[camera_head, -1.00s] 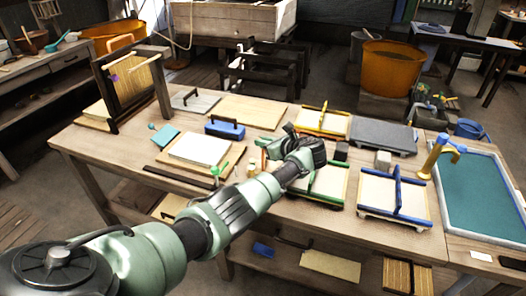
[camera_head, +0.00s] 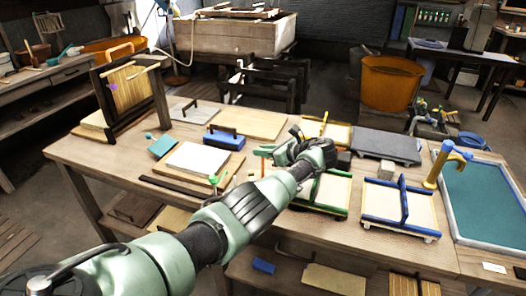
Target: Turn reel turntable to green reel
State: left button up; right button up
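My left gripper (camera_head: 284,148) is dark and hangs over the middle of the table, at the end of my pale green arm. Its fingers point left and away, and their gap does not show clearly. Just left of it stand a small orange upright piece (camera_head: 262,163) and a small pale piece (camera_head: 251,175). A small green piece (camera_head: 214,181) is further left, by the white sheet's board. I cannot make out which of these belongs to the reel turntable; my gripper and wrist hide part of that area. My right gripper is not in view.
A green-edged frame (camera_head: 334,206) and a blue-edged frame (camera_head: 418,219) lie right of my wrist, with a yellow-edged frame (camera_head: 337,137) behind. A blue-handled block (camera_head: 224,141) and a white sheet (camera_head: 196,158) lie left. A teal basin (camera_head: 488,205) is far right.

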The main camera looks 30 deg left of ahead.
pick_arm(q)
jog(key=shift+o, duration=0.8)
